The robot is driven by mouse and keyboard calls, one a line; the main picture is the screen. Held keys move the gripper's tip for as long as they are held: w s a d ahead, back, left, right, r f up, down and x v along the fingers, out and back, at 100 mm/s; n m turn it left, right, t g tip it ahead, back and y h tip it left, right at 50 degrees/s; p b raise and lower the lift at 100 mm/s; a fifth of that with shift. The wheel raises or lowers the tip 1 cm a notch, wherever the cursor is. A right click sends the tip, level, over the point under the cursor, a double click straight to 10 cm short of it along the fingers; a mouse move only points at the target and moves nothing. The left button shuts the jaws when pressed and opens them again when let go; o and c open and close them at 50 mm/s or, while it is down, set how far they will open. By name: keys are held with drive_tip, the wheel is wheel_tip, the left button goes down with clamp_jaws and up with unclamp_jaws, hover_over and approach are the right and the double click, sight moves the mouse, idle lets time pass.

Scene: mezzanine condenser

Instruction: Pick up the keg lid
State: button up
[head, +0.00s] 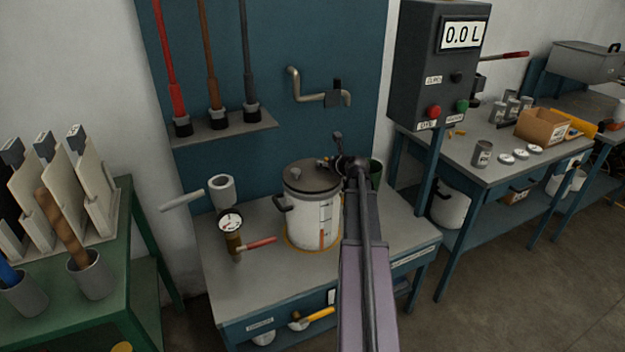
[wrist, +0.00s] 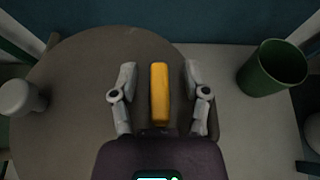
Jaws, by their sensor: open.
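The keg (head: 313,218) is a white pot with a level scale, standing on the middle bench. Its keg lid (head: 310,180) is a dark grey disc on top; in the wrist view the lid (wrist: 75,100) fills much of the left and middle. A yellow bar-shaped handle (wrist: 159,92) shows over the lid. A grey knob (wrist: 18,97) stands near the lid's left edge. My gripper (wrist: 160,75) is open, with one finger on each side of the yellow handle and visible gaps to both. In the head view my arm hides part of the lid's right side.
A dark green cup (wrist: 272,68) stands close right of the lid. A gauge (head: 231,222) with a red handle and a grey cylinder (head: 222,191) are left of the keg. A bent pipe (head: 318,97) juts from the blue panel behind. The bench's front left (head: 255,290) is clear.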

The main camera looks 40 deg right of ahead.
drive_tip(key=shift+w+f, duration=0.1)
drive_tip(key=shift+w, duration=0.15)
idle(0.3)
clamp_jaws()
